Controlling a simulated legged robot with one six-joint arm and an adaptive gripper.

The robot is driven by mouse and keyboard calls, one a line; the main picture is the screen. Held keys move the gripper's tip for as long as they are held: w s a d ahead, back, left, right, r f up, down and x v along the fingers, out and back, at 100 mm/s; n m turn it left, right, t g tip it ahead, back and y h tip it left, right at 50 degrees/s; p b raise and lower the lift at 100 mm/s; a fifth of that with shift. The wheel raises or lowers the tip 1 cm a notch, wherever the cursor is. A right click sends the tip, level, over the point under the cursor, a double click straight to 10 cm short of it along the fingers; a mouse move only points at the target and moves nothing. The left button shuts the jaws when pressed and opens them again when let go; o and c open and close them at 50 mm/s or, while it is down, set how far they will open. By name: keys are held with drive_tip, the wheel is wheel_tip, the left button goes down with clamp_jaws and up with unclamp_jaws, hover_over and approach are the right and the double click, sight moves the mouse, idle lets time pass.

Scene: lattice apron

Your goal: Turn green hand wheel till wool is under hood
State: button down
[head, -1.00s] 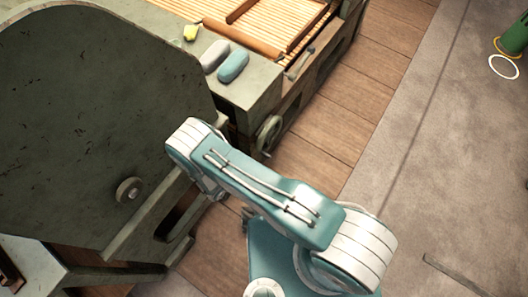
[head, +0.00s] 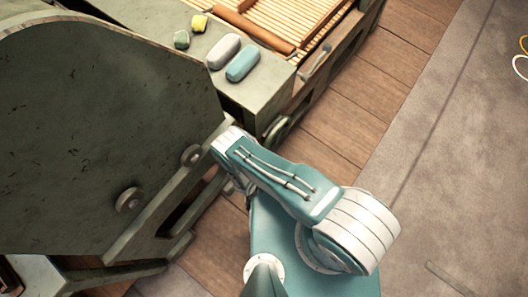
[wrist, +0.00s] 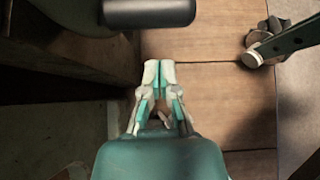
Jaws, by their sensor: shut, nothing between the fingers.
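A dull green wheel (head: 278,130), partly hidden by my arm, sits low on the side of the slatted machine in the head view; it looks like the hand wheel. The slatted lattice apron (head: 285,14) shows at the top. I cannot make out wool on it. A large dark green housing (head: 95,130) fills the left; I cannot tell whether it is the hood. In the wrist view my gripper (wrist: 158,65) is shut and empty, pointing up the picture over the floor. A dark rounded bar (wrist: 150,12) lies just beyond its tips, apart in the picture. The head view hides my gripper.
A grey block (head: 223,51) and a blue-green block (head: 242,63) lie on the machine's ledge, beside small yellow (head: 199,23) and green (head: 181,39) lumps. A dark arm with a pale knob (wrist: 254,58) juts in at right in the wrist view. Open plank floor (head: 345,105) lies right.

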drive_tip(key=shift+w+d+r, duration=0.35)
drive_tip(key=shift+w+r, duration=0.15)
drive_tip(key=shift+r, duration=0.05)
drive_tip(key=shift+w+d+r, duration=0.35)
drive_tip(key=shift+w+r, duration=0.1)
drive_tip(key=shift+r, duration=0.1)
drive_tip(key=shift+a, duration=0.1)
drive_tip(key=shift+s+r+g+y, duration=0.1)
drive_tip(key=shift+r+g+y, duration=0.2)
drive_tip(key=shift+r+g, duration=0.15)
